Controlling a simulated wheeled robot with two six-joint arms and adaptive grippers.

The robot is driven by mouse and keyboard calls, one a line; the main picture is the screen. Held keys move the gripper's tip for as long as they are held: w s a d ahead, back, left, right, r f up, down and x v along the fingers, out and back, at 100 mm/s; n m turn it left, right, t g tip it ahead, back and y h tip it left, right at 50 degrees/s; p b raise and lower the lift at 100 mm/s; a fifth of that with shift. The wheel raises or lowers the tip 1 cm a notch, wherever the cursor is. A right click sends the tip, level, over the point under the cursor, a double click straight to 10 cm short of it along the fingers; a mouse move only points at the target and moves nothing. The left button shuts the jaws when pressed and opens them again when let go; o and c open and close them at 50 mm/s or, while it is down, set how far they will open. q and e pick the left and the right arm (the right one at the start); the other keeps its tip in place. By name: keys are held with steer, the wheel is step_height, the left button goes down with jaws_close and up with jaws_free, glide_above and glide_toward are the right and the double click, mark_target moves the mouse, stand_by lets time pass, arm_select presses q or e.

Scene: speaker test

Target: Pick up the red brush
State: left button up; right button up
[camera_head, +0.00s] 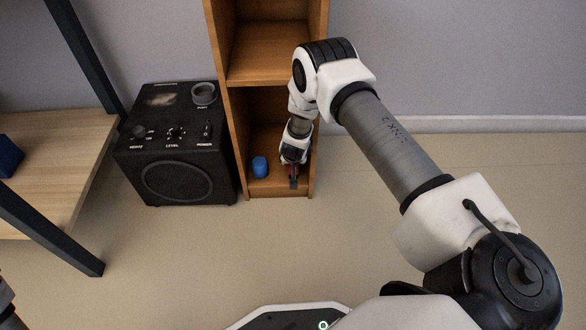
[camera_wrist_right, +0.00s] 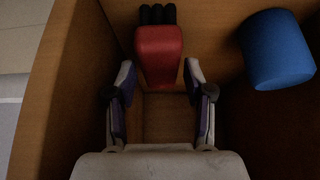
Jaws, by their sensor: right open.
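The red brush (camera_wrist_right: 159,55) has a red body and dark bristles at the top of the right wrist view. It is inside the lower compartment of the wooden shelf (camera_head: 236,165). In the head view only a small bit of red shows by my right gripper (camera_head: 293,180). In the wrist view my right gripper (camera_wrist_right: 158,105) is open, with its fingers to either side of the brush's near end. No grip on the brush shows.
A blue cylinder (camera_head: 260,167) stands left of my right gripper in the same compartment; it also shows in the wrist view (camera_wrist_right: 277,50). The compartment walls are close around the gripper. A black speaker (camera_head: 176,150) stands left of the shelf. A wooden table (camera_head: 70,165) is at far left.

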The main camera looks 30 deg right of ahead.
steer(key=shift+x, duration=0.8)
arm_select(q)
steer(key=shift+f, duration=0.45)
arm_select(e)
steer(key=shift+r, duration=0.1)
jaws_close()
steer(key=shift+s+r+p, duration=0.1)
steer(key=shift+r+p, duration=0.25)
steer(key=shift+p, duration=0.15)
step_height(320, 180, up, 7)
steer(key=p, duration=0.5)
steer(key=shift+a, duration=0.1)
arm_select(q)
step_height(320, 180, up, 12)
steer(key=p, duration=0.6)
steer(key=shift+r, duration=0.25)
arm_select(e)
steer(key=s+a, duration=0.5)
steer(key=s, duration=0.3)
steer(key=s+a, duration=0.5)
steer(key=s, duration=0.4)
steer(key=shift+a+f, duration=0.15)
steer(key=shift+f, duration=0.2)
arm_select(q)
steer(key=shift+s, duration=0.1)
